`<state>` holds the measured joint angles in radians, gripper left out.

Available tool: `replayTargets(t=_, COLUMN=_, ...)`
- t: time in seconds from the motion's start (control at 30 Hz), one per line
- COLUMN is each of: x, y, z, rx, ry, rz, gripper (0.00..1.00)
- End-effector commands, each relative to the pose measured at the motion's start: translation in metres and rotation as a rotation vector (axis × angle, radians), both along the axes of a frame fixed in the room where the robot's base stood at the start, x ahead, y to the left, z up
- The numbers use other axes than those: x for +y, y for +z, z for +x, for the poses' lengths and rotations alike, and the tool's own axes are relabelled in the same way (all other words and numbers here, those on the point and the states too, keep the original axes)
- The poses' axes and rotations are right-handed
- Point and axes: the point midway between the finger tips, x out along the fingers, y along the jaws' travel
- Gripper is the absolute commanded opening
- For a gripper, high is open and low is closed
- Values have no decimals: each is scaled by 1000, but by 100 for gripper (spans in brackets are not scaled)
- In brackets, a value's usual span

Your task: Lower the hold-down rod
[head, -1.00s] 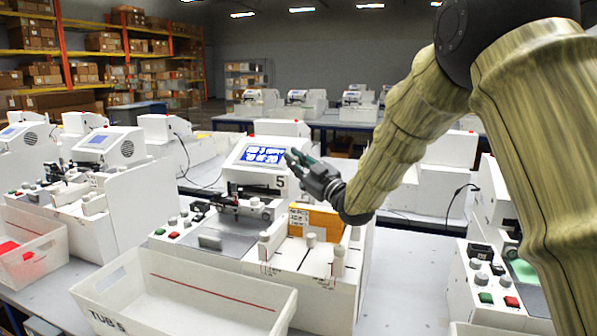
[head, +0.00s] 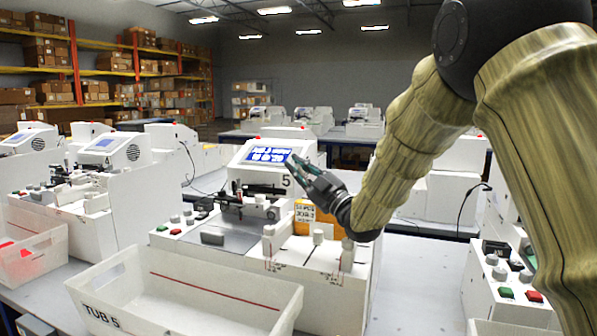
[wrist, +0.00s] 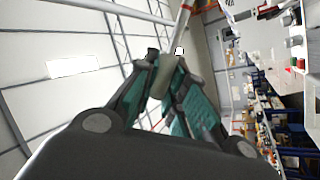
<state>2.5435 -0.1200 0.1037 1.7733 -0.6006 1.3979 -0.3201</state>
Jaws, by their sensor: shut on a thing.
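The white plotter marked 5 (head: 345,281) stands on the table in front of me in the head view. My gripper (head: 292,163) is over its right side, just right of the blue screen, with its fingers pointing up and left. In the wrist view my gripper (wrist: 163,68) is shut, with a pale beige-grey piece (wrist: 152,77) between the fingers. A thin pale bar (wrist: 182,22) runs upward beyond the fingertips; I cannot tell if it joins that piece. The held piece is too small to make out in the head view. An orange block (head: 327,219) is partly hidden behind my gripper.
A white tub marked TUB 5 (head: 180,287) stands in front of the plotter. A dark carriage (head: 240,190) sits on the plotter, with knobs and buttons at left. More plotters stand left, right and behind. Bare table (head: 412,280) lies to the right.

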Motion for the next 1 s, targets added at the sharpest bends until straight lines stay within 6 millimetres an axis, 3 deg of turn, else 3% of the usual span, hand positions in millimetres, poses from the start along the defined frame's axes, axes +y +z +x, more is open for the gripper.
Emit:
replayTargets(t=0.33, x=0, y=0, z=0, rx=-1, ry=-1, rz=0, gripper=0)
replayTargets(t=0.37, x=-1, y=0, z=0, rx=-1, ry=-1, rz=0, gripper=14)
replayTargets(t=0.4, x=0, y=0, z=0, rx=-1, ry=-1, rz=0, gripper=22)
replayTargets(t=0.5, x=0, y=0, z=0, rx=-1, ry=-1, rz=0, gripper=35)
replayTargets(t=0.83, x=-1, y=-1, z=-1, rx=-1, ry=0, rz=-1, gripper=35)
replayTargets(t=1.0, x=-12, y=-7, z=-10, rx=0, ry=-1, rz=0, gripper=35)
